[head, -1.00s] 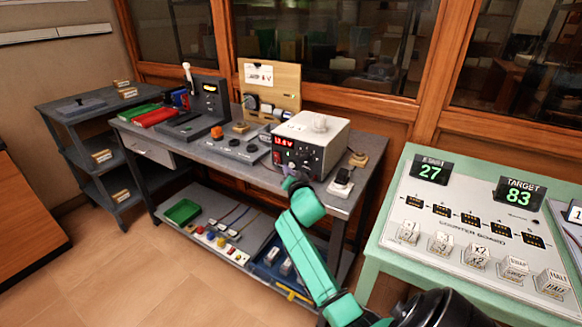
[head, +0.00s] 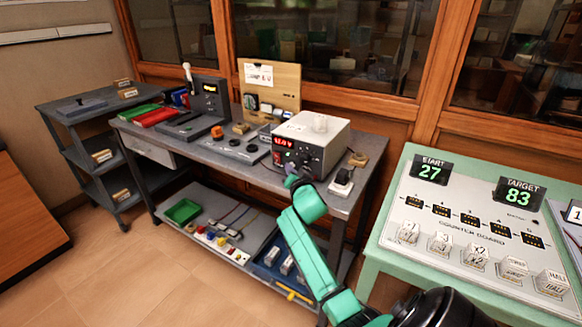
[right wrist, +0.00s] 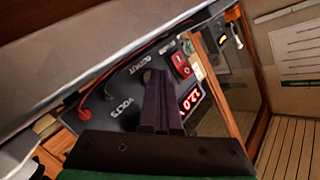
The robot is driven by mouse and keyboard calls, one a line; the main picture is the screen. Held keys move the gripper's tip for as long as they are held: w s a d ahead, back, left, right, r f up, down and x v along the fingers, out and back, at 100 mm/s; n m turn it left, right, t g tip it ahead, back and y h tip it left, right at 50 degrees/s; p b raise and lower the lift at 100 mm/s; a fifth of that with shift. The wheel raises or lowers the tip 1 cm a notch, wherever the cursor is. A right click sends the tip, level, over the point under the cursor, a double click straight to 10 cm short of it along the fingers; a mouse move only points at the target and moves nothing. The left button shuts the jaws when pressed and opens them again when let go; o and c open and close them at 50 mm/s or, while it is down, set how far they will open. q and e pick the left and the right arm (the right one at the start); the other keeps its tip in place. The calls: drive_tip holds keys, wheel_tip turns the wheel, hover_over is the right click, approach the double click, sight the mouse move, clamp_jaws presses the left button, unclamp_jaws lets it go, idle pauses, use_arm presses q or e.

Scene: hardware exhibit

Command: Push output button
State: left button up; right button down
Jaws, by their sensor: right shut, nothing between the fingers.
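A white power supply box (head: 325,135) with a dark front panel and a red lit display (head: 284,141) stands on the grey bench. My right gripper (head: 291,182) is shut and empty, in front of and below the panel. In the right wrist view, the shut fingers (right wrist: 158,76) point at the panel, close beside the lettering OUTPUT and VOLTS. They hide part of the panel; I cannot tell whether they touch it. A red switch (right wrist: 181,65) and the red digits (right wrist: 190,99) show right of the fingers. The output button itself is not clearly visible. My left gripper is not in view.
A grey bench (head: 215,155) carries other instruments, with a lower shelf (head: 190,222) of small parts. A wooden board (head: 285,76) stands behind. A light green table (head: 392,240) with a counter board is at the right. Red and dark cables (right wrist: 85,100) run from the panel.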

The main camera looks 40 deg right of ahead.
drive_tip(key=shift+a, duration=0.15)
drive_tip(key=shift+s+a, duration=0.15)
drive_tip(key=shift+a, duration=0.25)
drive_tip(key=shift+s+a, duration=0.1)
drive_tip(key=shift+a, duration=0.25)
drive_tip(key=a, duration=0.1)
drive_tip(key=s+a, duration=0.1)
drive_tip(key=a, duration=0.3)
drive_tip(key=shift+s, duration=0.3)
